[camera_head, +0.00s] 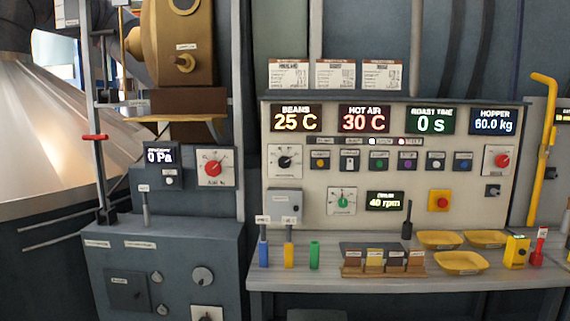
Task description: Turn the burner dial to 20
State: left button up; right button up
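A dial with a red knob (213,168) sits on a white square plate on the left grey cabinet, right of a 0 Pa display. A second dial with a red knob (502,160) is at the right end of the control panel. A dial with a black knob (285,161) is at the panel's left, and one with a green knob (342,201) is lower down. The dial labels and scale numbers are too small to read, so I cannot tell which is the burner dial. Neither of my grippers is in view.
The control panel (392,112) shows 25 C, 30 C, 0 S and 60.0 kg. Its shelf (330,279) holds yellow trays (461,262), a wooden sample rack (383,270) and colored cylinders. A yellow bent pipe (541,150) stands at right. The space before the panel looks clear.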

aim_at(284, 162)
jog(key=i+l+z, duration=0.15)
jog(key=i, duration=0.3)
jog(key=i+l+z, duration=0.15)
jog(key=i+l, duration=0.15)
jog(key=i, duration=0.15)
jog(key=i+l+z, duration=0.15)
jog(key=i, duration=0.35)
